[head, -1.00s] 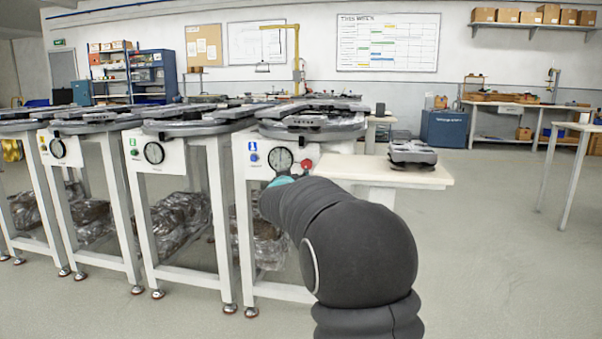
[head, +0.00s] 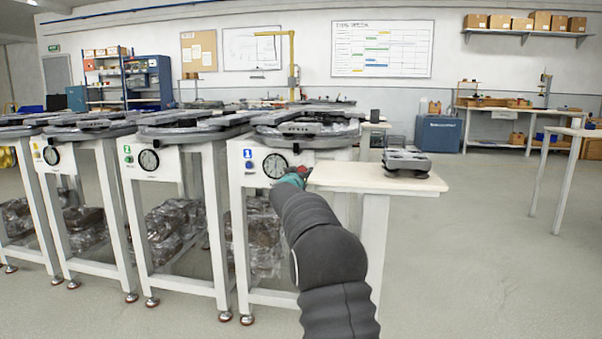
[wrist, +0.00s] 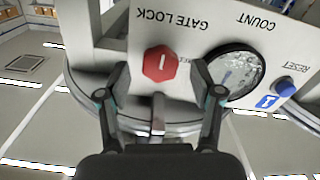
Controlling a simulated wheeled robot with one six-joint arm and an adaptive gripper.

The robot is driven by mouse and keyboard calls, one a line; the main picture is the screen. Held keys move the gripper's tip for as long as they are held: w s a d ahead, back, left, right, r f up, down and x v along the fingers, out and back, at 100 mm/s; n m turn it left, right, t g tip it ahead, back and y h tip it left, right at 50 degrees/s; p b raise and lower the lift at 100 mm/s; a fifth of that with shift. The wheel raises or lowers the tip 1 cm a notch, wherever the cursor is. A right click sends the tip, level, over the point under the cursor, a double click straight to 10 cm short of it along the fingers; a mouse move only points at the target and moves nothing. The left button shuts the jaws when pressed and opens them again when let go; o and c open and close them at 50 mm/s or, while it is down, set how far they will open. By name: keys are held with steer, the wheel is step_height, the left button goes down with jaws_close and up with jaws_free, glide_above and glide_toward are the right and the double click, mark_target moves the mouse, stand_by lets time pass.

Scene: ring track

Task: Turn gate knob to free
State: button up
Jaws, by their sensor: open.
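The gate lock knob (wrist: 159,64) is a red, roughly hexagonal knob with a white mark, on a white panel (wrist: 200,45). In the wrist view the panel's lettering is upside down. My gripper (wrist: 161,72) is open, with one finger to each side of the knob; I cannot tell whether either finger touches it. In the head view the knob (head: 303,171) shows as a small red patch beyond my gripper (head: 294,177), at the right of the nearest station's front panel. My gripper partly hides it there.
A round count dial (wrist: 233,73) and a blue reset button (wrist: 284,87) sit beside the knob on the panel. A pale side table (head: 370,178) with a grey part (head: 407,162) on it stands right of the station. Open floor lies at the right.

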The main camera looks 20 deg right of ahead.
steer(key=shift+x, duration=0.8)
steer(key=c, duration=1.1)
steer(key=shift+c, duration=0.2)
